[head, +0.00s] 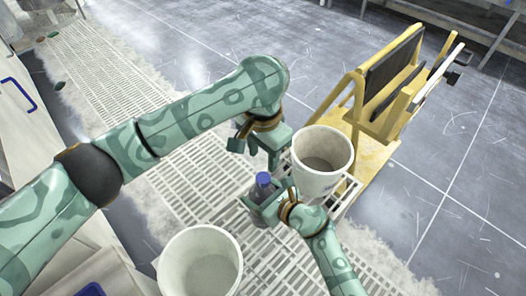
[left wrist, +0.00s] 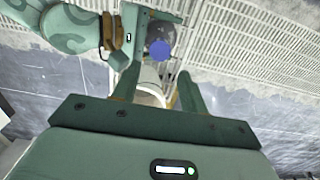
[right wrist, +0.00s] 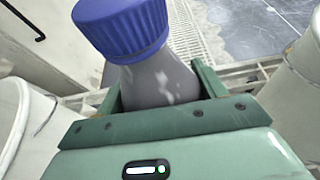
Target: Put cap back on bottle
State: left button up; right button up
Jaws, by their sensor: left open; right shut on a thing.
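The grey bottle (right wrist: 160,82) is held between the fingers of my right gripper (head: 266,206), which is shut on its body. The blue ribbed cap (right wrist: 120,28) sits on top of the bottle's neck; whether it is screwed tight I cannot tell. In the head view the cap (head: 263,178) points up and the bottle stands about upright. My left gripper (head: 254,150) is open and empty, above and behind the cap. In the left wrist view the cap (left wrist: 160,50) lies beyond the open fingertips, apart from them.
One white bucket (head: 163,272) stands at the front, left of the bottle. Another white bucket (head: 338,178) stands close to the right of both grippers. A yellow cart (head: 376,150) stands behind it. White grating (head: 120,95) covers the floor below.

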aim_at(263, 177)
pick_arm(q)
jog(key=shift+f, duration=4)
jog(key=c, duration=0.9)
jog(key=m, duration=0.8)
jog(key=o, duration=1.2)
